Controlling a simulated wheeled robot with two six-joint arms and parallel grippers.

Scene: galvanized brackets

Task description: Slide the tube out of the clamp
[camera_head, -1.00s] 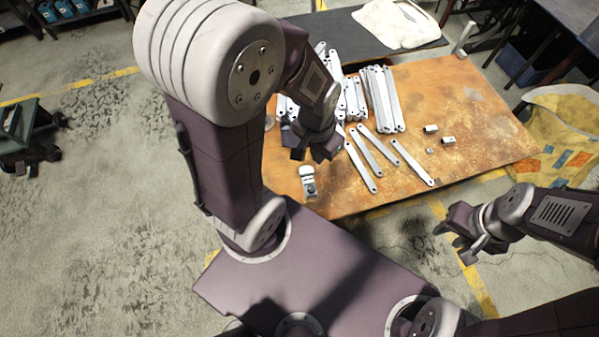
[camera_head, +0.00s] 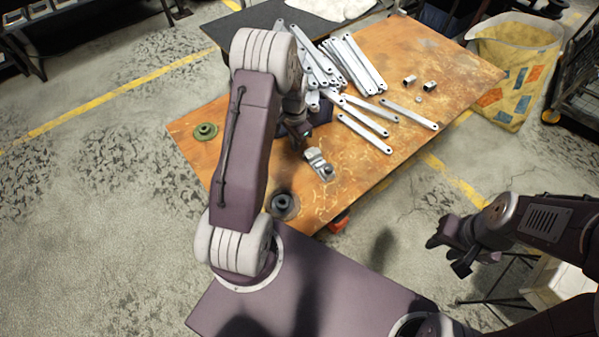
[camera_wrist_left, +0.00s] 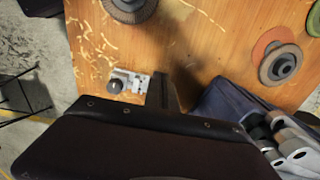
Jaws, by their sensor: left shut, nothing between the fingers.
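A small silver metal clamp (camera_head: 316,160) lies on the near part of the worn wooden table. A dark round part (camera_head: 327,170) shows at its near end. In the left wrist view the clamp (camera_wrist_left: 138,80) is just left of the gripper. I cannot tell a tube apart from the clamp at this size. My left gripper (camera_head: 304,138) is shut and empty, just behind the clamp in the head view and apparently above the table. In the wrist view its dark fingers (camera_wrist_left: 162,92) show beside the clamp. My right gripper (camera_head: 450,250) is open and empty, off the table's right side.
Several long galvanized brackets (camera_head: 358,62) lie piled at the back, with loose ones nearer. Two small metal blocks (camera_head: 430,86) lie to their right. A green disc (camera_head: 205,131) and a dark disc (camera_head: 284,205) lie left. A yellow bag (camera_head: 520,60) stands beyond the table.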

